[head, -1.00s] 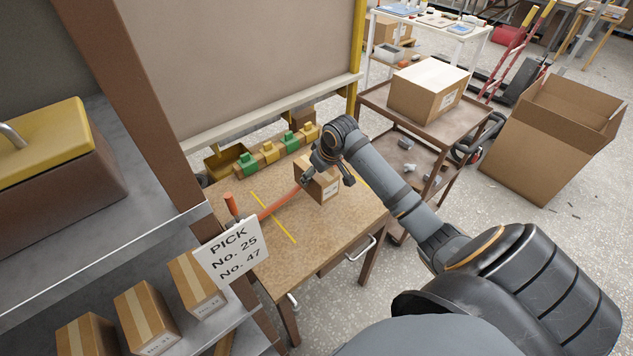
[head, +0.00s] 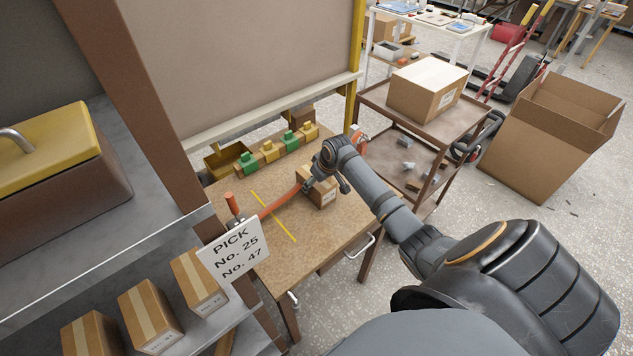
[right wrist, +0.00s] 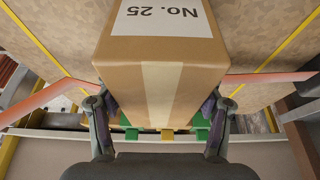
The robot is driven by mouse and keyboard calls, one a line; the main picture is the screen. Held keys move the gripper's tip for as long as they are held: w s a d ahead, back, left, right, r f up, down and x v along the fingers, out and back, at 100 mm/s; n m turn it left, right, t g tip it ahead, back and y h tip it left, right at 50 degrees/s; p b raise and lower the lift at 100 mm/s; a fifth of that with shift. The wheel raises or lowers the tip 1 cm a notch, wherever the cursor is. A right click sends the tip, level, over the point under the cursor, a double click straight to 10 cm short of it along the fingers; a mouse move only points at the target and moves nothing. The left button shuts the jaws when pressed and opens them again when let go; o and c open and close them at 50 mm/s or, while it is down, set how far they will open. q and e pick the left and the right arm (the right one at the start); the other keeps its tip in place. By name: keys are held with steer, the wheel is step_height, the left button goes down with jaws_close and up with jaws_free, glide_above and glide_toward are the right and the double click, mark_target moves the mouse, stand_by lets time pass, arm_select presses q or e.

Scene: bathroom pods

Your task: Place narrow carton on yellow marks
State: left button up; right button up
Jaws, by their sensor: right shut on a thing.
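The narrow carton (head: 323,195) is brown with pale tape and a white label. In the right wrist view the carton (right wrist: 165,75) shows "No. 25" and sits between the two fingers of my right gripper (right wrist: 160,112), which is shut on it. In the head view my right gripper (head: 322,180) holds it low over the brown workbench. I cannot tell whether its base touches the top. A yellow mark (head: 272,215) runs left of the carton. In the right wrist view yellow lines (right wrist: 285,45) show on both sides of it. My left gripper is out of view.
An orange-red strip (head: 280,203) lies close to the carton's left. Green and yellow blocks (head: 270,150) line the bench's back. A "PICK No. 25, No. 47" sign (head: 232,250) and shelved cartons (head: 150,317) stand at front left. A trolley (head: 385,115) with a box is at right.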

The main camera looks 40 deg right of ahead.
steer(key=o, duration=1.5)
steer(key=shift+f, duration=0.1)
steer(key=shift+o, duration=0.2)
steer(key=shift+r, duration=0.45)
steer(key=v, duration=1.1)
steer(key=shift+s+r, duration=0.1)
steer(key=shift+r, duration=0.1)
steer(key=shift+a, duration=0.1)
